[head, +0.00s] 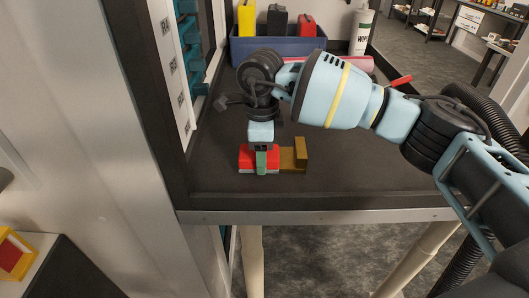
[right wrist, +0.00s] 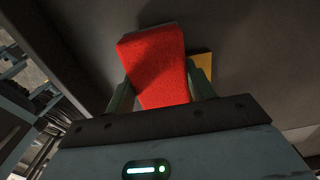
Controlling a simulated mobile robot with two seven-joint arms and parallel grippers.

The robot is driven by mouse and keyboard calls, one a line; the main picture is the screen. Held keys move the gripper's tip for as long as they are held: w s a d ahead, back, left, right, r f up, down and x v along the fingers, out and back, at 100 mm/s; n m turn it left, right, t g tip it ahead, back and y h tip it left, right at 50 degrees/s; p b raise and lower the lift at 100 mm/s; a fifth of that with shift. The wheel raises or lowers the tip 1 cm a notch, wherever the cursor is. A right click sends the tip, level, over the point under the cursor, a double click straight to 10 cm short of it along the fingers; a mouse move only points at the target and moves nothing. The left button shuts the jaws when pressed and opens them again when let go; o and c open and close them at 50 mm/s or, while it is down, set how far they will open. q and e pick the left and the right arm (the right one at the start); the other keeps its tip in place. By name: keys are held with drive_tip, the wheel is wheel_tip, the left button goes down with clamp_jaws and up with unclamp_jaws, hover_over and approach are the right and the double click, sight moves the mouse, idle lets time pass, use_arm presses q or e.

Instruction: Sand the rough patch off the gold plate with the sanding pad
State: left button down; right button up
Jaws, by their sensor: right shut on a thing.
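The red sanding pad (head: 246,158) is a block at the front of the dark bench. My right gripper (head: 261,163) points down and is shut on the pad, with a green finger across its near side. The pad also fills the middle of the right wrist view (right wrist: 152,60), between the two fingers. The gold plate (head: 292,160) is directly right of the pad, with a raised block at its right end. A corner of gold (right wrist: 204,66) shows behind the pad in the right wrist view. No rough patch can be made out. My left gripper is not in view.
A blue bin (head: 270,48) with yellow, black and red items stands at the back of the bench (head: 350,172). A white bottle (head: 360,30) and a red cylinder (head: 345,63) are near it. A wall panel borders the left. The bench's front right is clear.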

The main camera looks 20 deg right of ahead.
sight(276, 152)
drive_tip(key=shift+d, duration=0.1)
drive_tip(key=shift+s+d+r, duration=0.1)
drive_tip(key=shift+s+d, duration=0.1)
drive_tip(key=shift+d, duration=0.3)
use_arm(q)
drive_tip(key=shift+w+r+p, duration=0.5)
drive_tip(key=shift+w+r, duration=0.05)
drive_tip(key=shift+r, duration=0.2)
use_arm(e)
drive_tip(key=shift+s+d, duration=0.25)
drive_tip(key=shift+d, duration=0.6)
drive_tip(key=shift+a, duration=0.15)
drive_tip(key=shift+w+a+f, duration=0.15)
drive_tip(key=shift+w+a, duration=0.05)
drive_tip(key=shift+a, duration=0.5)
drive_tip(key=shift+w+a+f, duration=0.15)
drive_tip(key=shift+w+a, duration=0.05)
drive_tip(key=shift+a, duration=0.45)
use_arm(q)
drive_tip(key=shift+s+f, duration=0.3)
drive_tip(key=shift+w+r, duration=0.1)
use_arm(e)
drive_tip(key=shift+d, duration=0.15)
